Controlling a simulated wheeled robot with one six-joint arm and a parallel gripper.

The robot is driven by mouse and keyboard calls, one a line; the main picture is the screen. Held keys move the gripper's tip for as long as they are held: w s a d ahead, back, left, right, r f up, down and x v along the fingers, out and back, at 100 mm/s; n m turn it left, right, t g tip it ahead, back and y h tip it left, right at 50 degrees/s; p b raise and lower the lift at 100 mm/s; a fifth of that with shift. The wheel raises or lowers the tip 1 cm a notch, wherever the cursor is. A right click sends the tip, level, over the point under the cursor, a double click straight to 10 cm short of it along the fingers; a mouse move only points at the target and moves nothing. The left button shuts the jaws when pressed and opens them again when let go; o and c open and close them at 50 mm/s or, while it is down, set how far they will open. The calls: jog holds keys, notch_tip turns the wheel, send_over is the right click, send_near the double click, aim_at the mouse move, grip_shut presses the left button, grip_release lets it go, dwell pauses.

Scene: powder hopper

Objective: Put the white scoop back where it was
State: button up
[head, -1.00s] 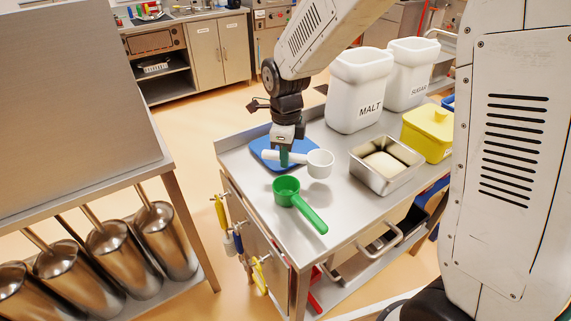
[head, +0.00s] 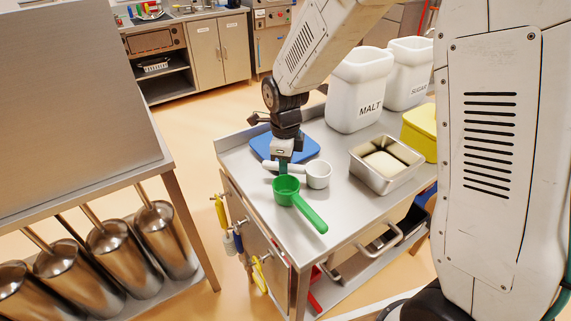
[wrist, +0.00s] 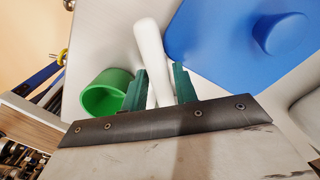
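The white scoop (head: 318,175) is at the left end of the steel table, its cup to the right and its handle pointing left. My gripper (head: 283,170) points down with its green fingers on either side of the handle. In the wrist view the handle (wrist: 150,50) runs between the fingers (wrist: 160,88), close against them, and I read the gripper as shut on it. The scoop is at or just above the tabletop; I cannot tell which. Its cup is out of the wrist view.
A green scoop (head: 287,189) lies just in front; its cup (wrist: 105,92) is close to my left finger. A blue lid with a knob (wrist: 225,40) lies behind. A steel pan (head: 372,183), a yellow tub (head: 420,130) and white MALT (head: 357,95) and SUGAR (head: 408,75) bins stand right.

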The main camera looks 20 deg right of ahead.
notch_tip(320, 180, up, 12)
jog(key=s+d+r+n, duration=0.3)
jog(key=s+r+n, duration=0.15)
jog(key=s, duration=0.25)
jog(key=s+d+r+n, duration=0.3)
jog(key=s+d+n, duration=0.1)
jog(key=s+n, duration=0.2)
jog(key=s+d+n+t, duration=0.1)
jog(key=s+d+n, duration=0.3)
jog(key=s+n, duration=0.9)
jog(key=shift+s+f, duration=0.2)
jog(key=shift+s, duration=0.7)
